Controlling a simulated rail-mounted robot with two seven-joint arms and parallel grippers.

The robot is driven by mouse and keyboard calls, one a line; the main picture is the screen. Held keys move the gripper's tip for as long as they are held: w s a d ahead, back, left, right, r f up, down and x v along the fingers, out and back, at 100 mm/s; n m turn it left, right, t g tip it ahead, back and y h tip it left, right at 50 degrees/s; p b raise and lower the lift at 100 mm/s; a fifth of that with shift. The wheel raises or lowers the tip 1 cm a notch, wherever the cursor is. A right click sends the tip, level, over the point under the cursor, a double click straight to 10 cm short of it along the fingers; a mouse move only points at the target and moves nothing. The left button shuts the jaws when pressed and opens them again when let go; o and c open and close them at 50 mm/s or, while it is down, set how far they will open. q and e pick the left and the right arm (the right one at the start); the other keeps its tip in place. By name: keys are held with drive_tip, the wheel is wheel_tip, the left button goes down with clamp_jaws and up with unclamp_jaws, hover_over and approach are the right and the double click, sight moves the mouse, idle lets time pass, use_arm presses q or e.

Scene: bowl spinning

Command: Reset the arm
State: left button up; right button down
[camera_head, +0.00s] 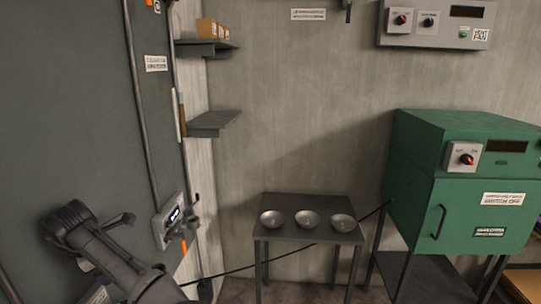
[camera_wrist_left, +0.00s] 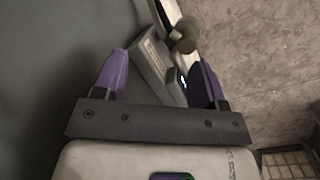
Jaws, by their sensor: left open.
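My left gripper (camera_wrist_left: 158,80) shows in the left wrist view with its two purple fingers apart and nothing held between them. Beyond the fingers is a grey wall box (camera_wrist_left: 160,68) with a small lit display and a round brownish knob (camera_wrist_left: 186,37) near it. I cannot tell exactly how far off they are. In the head view, dark links of my left arm rise at the lower left, but the fingers cannot be made out. The wall box (camera_head: 170,217) is to the right of that arm. My right gripper is in neither view.
A dark table (camera_head: 305,233) against the back wall carries three metal bowls (camera_head: 272,219) in a row. A green oven-like cabinet (camera_head: 412,195) on legs stands at the right, its door shut. A shelf (camera_head: 212,123) juts from the left corner. A dark cable crosses below.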

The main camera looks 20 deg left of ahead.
use_arm(q)
wheel_tip(320, 180, up, 18)
drive_tip(key=m+t+y, duration=0.6)
drive_tip(key=m+t, duration=0.2)
drive_tip(key=m, duration=0.4)
drive_tip(key=w+d+f+m+t+h, duration=0.15)
drive_tip(key=d+m+t, duration=0.35)
drive_tip(key=d+m, duration=0.75)
drive_tip(key=s+d+f+m+g+h, duration=0.2)
drive_tip(key=s+d+f+m+h, duration=0.1)
drive_tip(key=d+f, duration=0.75)
drive_tip(key=s+d+f+m+g+h, duration=0.3)
drive_tip(key=d+f, duration=0.4)
drive_tip(key=f, duration=0.7)
drive_tip(key=s+d+f+m+g, duration=0.25)
drive_tip(key=s+f+g, duration=0.45)
drive_tip(key=s+f, duration=1.5)
wheel_tip(320, 180, up, 24)
drive_tip(key=p, duration=2.4)
drive_tip(key=shift+d+r+p, duration=0.2)
drive_tip(key=shift+d+p, duration=0.15)
drive_tip(key=shift+d, duration=0.05)
